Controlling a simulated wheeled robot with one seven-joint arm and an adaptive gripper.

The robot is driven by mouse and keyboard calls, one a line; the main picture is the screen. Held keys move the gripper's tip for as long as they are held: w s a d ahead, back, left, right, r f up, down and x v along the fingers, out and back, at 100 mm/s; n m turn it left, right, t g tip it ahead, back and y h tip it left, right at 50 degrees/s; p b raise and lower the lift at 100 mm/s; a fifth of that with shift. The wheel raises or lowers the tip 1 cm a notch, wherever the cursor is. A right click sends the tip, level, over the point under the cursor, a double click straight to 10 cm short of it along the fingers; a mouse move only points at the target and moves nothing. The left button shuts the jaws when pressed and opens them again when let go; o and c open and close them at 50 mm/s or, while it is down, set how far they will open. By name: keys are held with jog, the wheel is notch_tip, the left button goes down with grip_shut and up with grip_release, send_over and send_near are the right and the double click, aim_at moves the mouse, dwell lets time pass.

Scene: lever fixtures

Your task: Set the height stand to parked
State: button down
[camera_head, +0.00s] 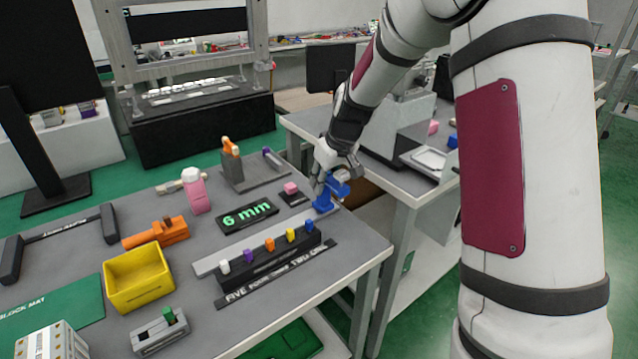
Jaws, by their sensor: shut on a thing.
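A blue fixture (323,205) stands at the right edge of the grey table. It looks like the height stand, but I see no name on it. My gripper (335,184) is shut on the upper blue part of this fixture, and the fingers hide some of it. A dark display (248,217) to its left reads "6 mm" in green. A small pink block (291,188) sits on a dark pad between the display and the blue fixture.
A rail with several coloured knobs (270,252) lies in front of the display. A yellow bin (138,278), an orange clamp (157,234), a pink piece (195,194) and an orange-topped lever fixture (232,160) stand to the left. Another table (400,178) is behind on the right.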

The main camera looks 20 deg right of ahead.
jog(key=shift+w+d, duration=0.1)
jog(key=shift+d, duration=0.15)
jog(key=c, duration=1.4)
grip_release()
jog(key=shift+d, duration=0.1)
jog(key=shift+o, duration=0.2)
jog(key=shift+r, duration=0.1)
jog(key=shift+r, duration=0.35)
jog(key=v, duration=1.1)
jog(key=shift+s, duration=0.3)
